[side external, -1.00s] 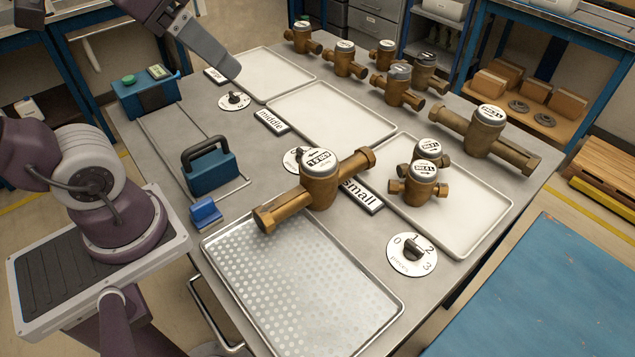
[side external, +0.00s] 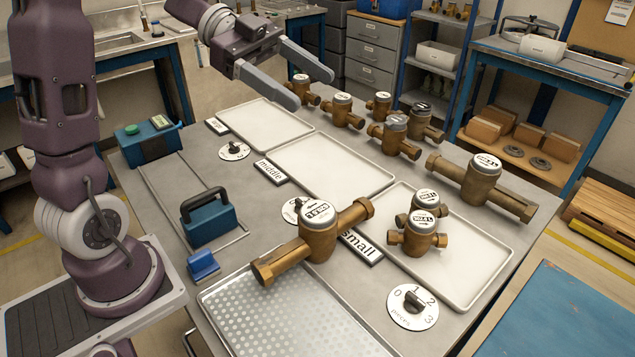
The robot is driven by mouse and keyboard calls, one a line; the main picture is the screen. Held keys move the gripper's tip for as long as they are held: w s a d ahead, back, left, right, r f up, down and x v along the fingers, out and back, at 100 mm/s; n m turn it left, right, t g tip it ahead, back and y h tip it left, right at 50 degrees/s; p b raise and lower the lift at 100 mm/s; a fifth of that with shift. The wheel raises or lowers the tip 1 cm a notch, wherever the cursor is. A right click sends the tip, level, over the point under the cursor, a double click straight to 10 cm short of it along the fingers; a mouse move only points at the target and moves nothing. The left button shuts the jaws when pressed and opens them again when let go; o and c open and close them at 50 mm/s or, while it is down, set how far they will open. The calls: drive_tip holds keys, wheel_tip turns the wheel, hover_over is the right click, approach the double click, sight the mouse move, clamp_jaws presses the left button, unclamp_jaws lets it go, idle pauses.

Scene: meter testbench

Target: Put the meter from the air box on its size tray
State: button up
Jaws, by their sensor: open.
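My gripper (side external: 314,88) is open and empty, its two grey fingers spread above the far end of the bench. A large brass meter (side external: 318,244) with a white-faced cap lies across the near perforated tray's far edge, partly over a dial and the "small" sign (side external: 362,248). Two short meters (side external: 418,240) stand on the small tray (side external: 470,273), one partly hiding the other. The middle tray (side external: 335,165) and the far tray (side external: 262,122) are empty; the far tray's sign is too small to read. I cannot tell which thing is the air box.
Several brass meters (side external: 395,133) stand along the back edge, close to my fingers. A long meter (side external: 480,183) stands behind the small tray. A blue box with a black handle (side external: 208,219), a blue device (side external: 150,142) and the perforated tray (side external: 290,325) occupy the left and front.

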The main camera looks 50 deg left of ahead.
drive_tip(key=s+f+g, duration=0.2)
drive_tip(key=s, duration=0.1)
approach(334, 237)
drive_tip(key=x, duration=0.6)
drive_tip(key=shift+f, duration=0.2)
drive_tip(key=c, duration=1.5)
drive_tip(key=shift+r+h, duration=0.1)
drive_tip(key=shift+h, duration=0.2)
clamp_jaws()
drive_tip(key=shift+r, duration=0.1)
